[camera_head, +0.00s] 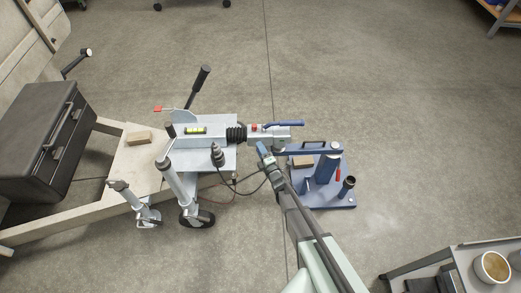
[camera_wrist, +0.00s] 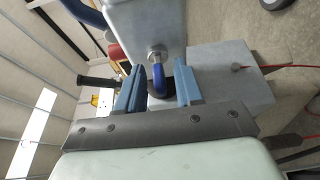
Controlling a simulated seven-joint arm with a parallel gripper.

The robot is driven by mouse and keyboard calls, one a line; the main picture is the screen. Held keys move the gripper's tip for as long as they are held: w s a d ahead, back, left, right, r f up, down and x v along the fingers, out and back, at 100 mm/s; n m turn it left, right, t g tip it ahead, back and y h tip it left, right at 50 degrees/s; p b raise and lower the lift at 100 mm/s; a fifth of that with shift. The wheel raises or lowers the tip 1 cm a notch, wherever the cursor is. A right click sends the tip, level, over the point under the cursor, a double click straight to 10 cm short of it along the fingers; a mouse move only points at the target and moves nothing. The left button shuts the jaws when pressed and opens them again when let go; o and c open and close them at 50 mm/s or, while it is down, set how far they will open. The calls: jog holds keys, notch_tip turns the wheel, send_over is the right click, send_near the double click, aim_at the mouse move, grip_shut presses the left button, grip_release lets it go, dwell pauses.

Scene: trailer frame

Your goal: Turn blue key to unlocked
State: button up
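The blue key (camera_wrist: 158,74) sticks out of a round silver lock (camera_wrist: 156,54) on the side of a pale metal housing (camera_wrist: 150,25) in the wrist view. My gripper (camera_wrist: 160,84) is open, with its two blue fingers on either side of the key. A gap shows between the key and each finger. In the head view my gripper (camera_head: 264,153) is just below the silver coupling head (camera_head: 281,134) of the trailer. I cannot make out the key in the head view; my gripper or the coupling hides it.
A blue lever (camera_head: 284,124) lies on top of the coupling. A blue stand (camera_head: 328,168) is close to the right of my gripper. A black cable (camera_head: 243,191) hangs to the left. A grey cart (camera_head: 460,264) stands lower right; the floor beyond is clear.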

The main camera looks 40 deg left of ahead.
jog(key=shift+a, duration=0.15)
grip_shut()
dwell(0.4)
jog(key=shift+m, duration=0.4)
jog(key=m+t+y, duration=0.1)
jog(key=m, duration=0.3)
jog(key=shift+f, duration=0.1)
jog(key=m+t+y, duration=0.1)
jog(key=m+t, duration=0.1)
jog(key=m, duration=0.3)
jog(key=m+t, duration=0.1)
jog(key=m, duration=0.2)
jog(key=m+t, duration=0.2)
jog(key=m, duration=0.1)
jog(key=shift+h, duration=0.3)
jog(key=m+t+h, duration=0.1)
jog(key=m, duration=0.2)
jog(key=m+t, duration=0.1)
jog(key=m, duration=0.2)
jog(key=shift+t+h, duration=0.4)
jog(key=shift+m, duration=0.6)
